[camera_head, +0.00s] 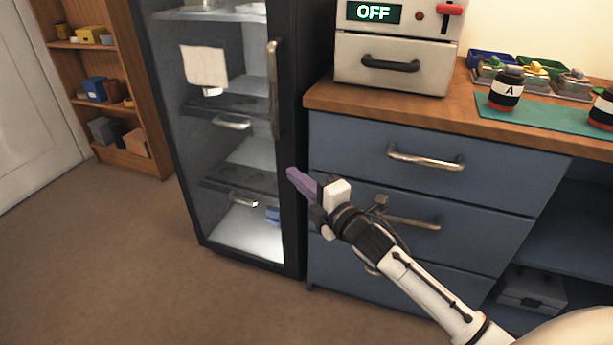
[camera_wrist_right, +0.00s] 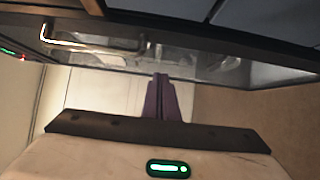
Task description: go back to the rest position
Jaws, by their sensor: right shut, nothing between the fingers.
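My right gripper (camera_head: 300,184) has purple fingers and hangs in front of the dark cabinet's right frame and the blue drawers, in the head view. Its fingers are together with nothing between them. In the right wrist view the gripper (camera_wrist_right: 161,82) points toward the glass-fronted cabinet, and its fingers lie side by side. It holds no object. My left gripper is not in the head view.
A glass-door cabinet (camera_head: 291,225) stands behind the gripper. Blue drawers (camera_head: 360,138) with metal handles are close to my right arm. A device (camera_head: 390,75) reading OFF and a jar marked A (camera_head: 506,91) stand on the counter. Brown floor is clear at left.

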